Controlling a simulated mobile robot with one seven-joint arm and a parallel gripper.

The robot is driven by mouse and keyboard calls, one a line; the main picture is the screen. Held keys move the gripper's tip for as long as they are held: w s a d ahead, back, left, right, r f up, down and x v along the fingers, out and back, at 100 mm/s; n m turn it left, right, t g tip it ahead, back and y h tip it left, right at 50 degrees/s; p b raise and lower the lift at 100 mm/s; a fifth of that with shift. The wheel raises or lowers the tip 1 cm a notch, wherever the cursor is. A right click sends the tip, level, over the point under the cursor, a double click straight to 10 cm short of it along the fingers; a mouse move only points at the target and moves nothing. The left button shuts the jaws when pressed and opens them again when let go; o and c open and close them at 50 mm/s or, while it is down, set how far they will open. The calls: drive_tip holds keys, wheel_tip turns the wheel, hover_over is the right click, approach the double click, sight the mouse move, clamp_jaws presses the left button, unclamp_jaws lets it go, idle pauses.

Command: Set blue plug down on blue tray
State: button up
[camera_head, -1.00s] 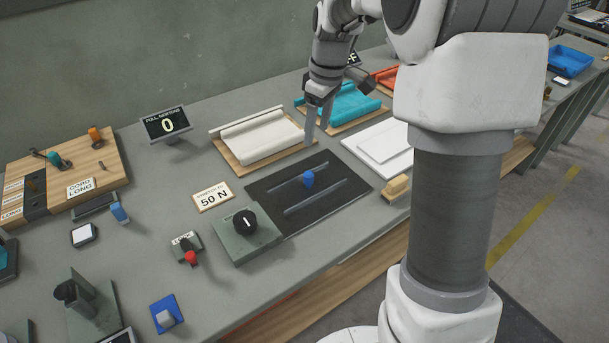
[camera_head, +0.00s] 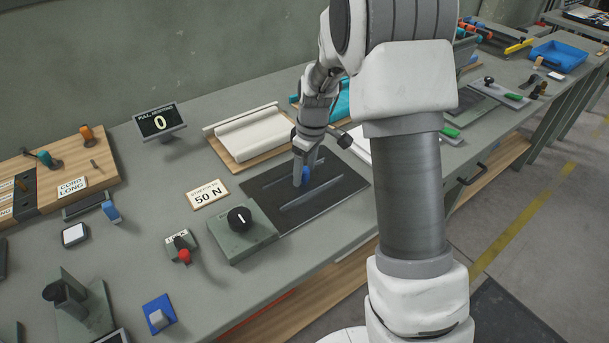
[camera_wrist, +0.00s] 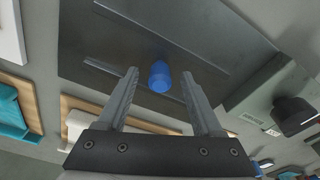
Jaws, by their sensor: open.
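The blue plug (camera_head: 305,174) stands on a dark plate (camera_head: 343,196) with two raised rails. It stands between the rails. My gripper (camera_head: 306,176) is open and low over the plate, with one finger partly in front of the plug. In the wrist view the plug (camera_wrist: 159,78) lies between my two open fingertips (camera_wrist: 159,74), with a gap showing on each side. A blue tray (camera_head: 558,58) sits far off at the right, toward the back of the bench; its inside looks empty.
A dial box (camera_head: 243,236) stands left of the dark plate. A white roll on a wooden board (camera_head: 250,131) lies behind it. A small blue square pad (camera_head: 160,317) with a light block is at the front left. Tools crowd the right bench.

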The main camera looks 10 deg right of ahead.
drive_tip(key=shift+f, duration=0.25)
clamp_jaws()
drive_tip(key=shift+r, duration=0.15)
